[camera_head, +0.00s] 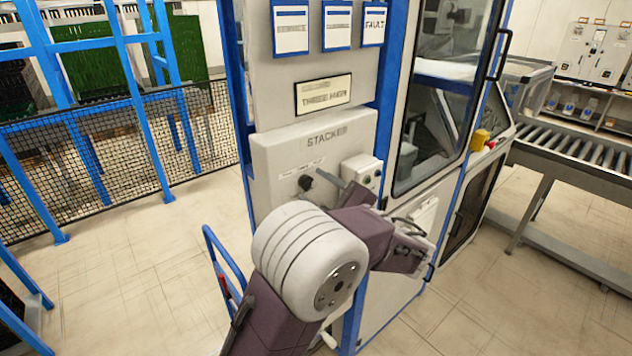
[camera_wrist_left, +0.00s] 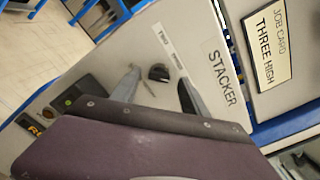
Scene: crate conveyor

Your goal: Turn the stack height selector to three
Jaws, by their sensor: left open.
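The stack height selector is a small black knob (camera_head: 305,182) on the grey panel marked STACKER (camera_head: 285,150). In the left wrist view the knob (camera_wrist_left: 159,73) sits between the two spread fingers, with small labels beside it, one reading TWO and the other hard to read. My left gripper (camera_wrist_left: 157,78) is open, its fingers on either side of the knob with gaps showing. I cannot tell how far off the panel the tips are or which way the knob points. In the head view the arm hides the lower panel. My right gripper is not in view.
A job card (camera_wrist_left: 272,45) reading THREE HIGH is above the panel. A glazed cabinet door (camera_head: 440,90) and roller conveyor (camera_head: 575,150) stand at right, a black mesh fence (camera_head: 110,150) at left.

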